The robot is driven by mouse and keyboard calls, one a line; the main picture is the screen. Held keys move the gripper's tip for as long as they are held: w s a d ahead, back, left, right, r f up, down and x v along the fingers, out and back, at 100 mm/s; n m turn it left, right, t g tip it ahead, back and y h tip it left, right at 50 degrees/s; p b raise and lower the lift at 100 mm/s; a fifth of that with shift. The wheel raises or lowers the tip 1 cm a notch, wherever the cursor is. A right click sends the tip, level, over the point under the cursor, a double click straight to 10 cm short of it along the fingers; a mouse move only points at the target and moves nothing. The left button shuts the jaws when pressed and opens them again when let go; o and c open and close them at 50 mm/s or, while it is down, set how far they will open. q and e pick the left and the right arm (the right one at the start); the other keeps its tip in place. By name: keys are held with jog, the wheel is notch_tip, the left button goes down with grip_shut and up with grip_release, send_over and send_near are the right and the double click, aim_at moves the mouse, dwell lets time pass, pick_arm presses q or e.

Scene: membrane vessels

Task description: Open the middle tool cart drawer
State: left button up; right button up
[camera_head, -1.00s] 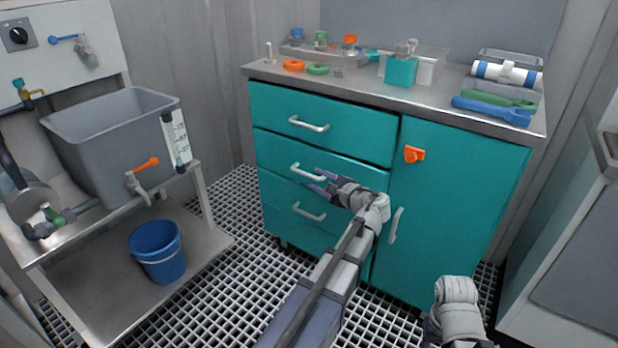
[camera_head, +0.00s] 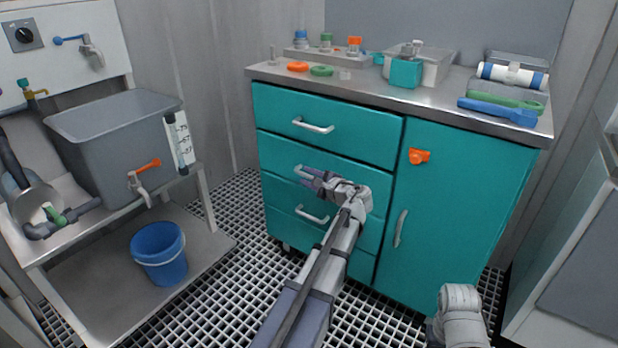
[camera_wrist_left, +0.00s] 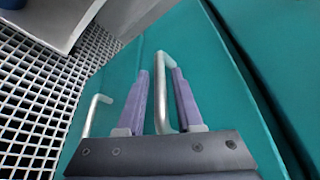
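The teal tool cart (camera_head: 455,215) stands ahead with three drawers stacked on its left side. The middle drawer (camera_head: 345,172) looks flush with the front. Its pale bar handle (camera_head: 300,172) is partly covered by my left gripper (camera_head: 307,178). In the left wrist view, the purple fingers of my left gripper (camera_wrist_left: 160,85) stand on either side of the middle handle (camera_wrist_left: 163,80), with a gap visible at each side, so the gripper is open around it. My right arm shows at the lower right; its gripper is out of view.
The top drawer handle (camera_head: 313,126) and bottom drawer handle (camera_head: 312,215) are above and below. The cart's right door has an orange latch (camera_head: 419,156). A sink bench with a blue bucket (camera_head: 160,252) stands left. Grating floor (camera_head: 225,285) lies clear between.

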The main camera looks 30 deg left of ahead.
pick_arm(q)
grip_shut()
dwell(1.1)
